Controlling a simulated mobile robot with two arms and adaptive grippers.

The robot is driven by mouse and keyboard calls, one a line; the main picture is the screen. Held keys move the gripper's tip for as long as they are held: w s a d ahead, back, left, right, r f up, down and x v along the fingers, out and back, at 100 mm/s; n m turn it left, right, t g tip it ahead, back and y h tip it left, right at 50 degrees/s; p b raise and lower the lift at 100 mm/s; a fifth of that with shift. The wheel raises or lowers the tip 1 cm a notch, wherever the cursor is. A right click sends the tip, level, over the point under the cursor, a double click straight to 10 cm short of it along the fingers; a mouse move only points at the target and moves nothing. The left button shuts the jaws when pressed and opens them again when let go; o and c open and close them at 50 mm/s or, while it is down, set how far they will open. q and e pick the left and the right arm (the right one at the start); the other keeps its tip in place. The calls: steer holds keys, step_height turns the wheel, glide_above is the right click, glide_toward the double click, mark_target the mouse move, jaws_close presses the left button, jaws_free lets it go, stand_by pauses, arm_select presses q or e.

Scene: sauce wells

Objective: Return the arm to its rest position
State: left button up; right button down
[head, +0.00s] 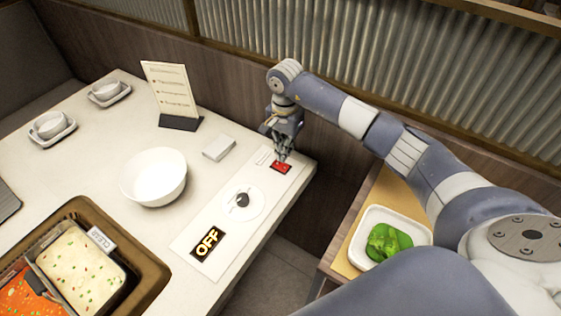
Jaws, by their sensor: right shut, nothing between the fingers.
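My right arm reaches in from the right side of the head view. Its gripper (283,157) points down over the right end of the white table. It is shut and empty. Its fingertips are at or just above a red button (281,167) on a pale panel; I cannot tell whether they touch it. The panel also bears a round dial (242,200) and a dark display reading OFF (208,243). My left gripper is not in view.
A white bowl (154,177), a small white box (219,148) and a menu stand (172,95) are on the table (113,239). A brown-framed well (150,274) holds food pans. A wall runs behind.

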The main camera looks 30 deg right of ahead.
steer(key=shift+r+p, duration=0.45)
steer(key=shift+r, duration=0.65)
